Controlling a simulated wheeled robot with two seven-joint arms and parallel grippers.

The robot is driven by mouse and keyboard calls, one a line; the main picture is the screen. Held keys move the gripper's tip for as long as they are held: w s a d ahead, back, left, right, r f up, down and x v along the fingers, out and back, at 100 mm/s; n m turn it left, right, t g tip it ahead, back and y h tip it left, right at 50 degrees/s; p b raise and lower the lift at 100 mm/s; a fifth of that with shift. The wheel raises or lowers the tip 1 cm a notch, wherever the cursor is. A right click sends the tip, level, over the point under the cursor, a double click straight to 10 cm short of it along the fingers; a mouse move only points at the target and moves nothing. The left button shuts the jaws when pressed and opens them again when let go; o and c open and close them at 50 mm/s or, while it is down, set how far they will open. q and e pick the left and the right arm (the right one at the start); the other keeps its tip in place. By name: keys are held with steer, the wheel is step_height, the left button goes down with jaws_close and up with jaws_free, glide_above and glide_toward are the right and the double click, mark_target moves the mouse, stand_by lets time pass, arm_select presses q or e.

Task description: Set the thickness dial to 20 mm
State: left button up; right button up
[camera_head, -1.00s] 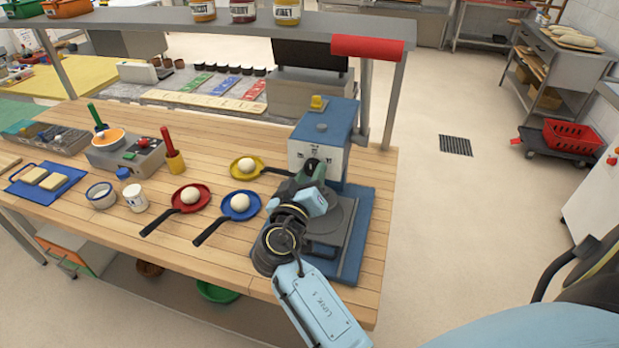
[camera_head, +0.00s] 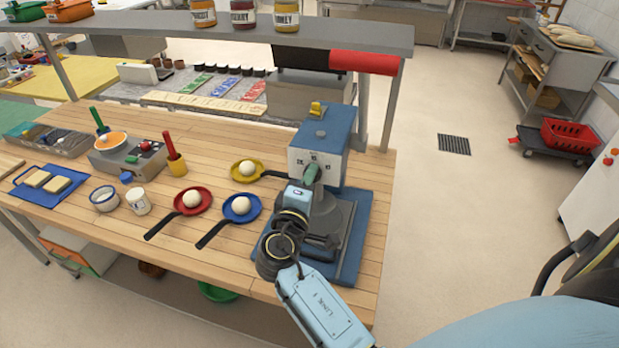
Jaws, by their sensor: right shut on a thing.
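A blue and white press machine (camera_head: 322,140) stands on a blue base (camera_head: 350,235) at the right end of the wooden table. Marks show on its white front face, too small to read. My right gripper (camera_head: 311,177) is at the lower part of that face, shut on what appears to be the thickness dial. The gripper and wrist hide the dial, so its setting cannot be read. A grey round plate of the press shows partly behind my wrist. My left gripper is not in view.
Yellow, red and blue pans (camera_head: 240,206) with dough balls stand left of the press.

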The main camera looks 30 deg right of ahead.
steer(key=shift+n, duration=0.6)
steer(key=o, duration=1)
steer(key=b+v, duration=0.3)
steer(key=v, duration=1)
steer(key=shift+s+a, duration=0.1)
steer(key=shift+s, duration=0.05)
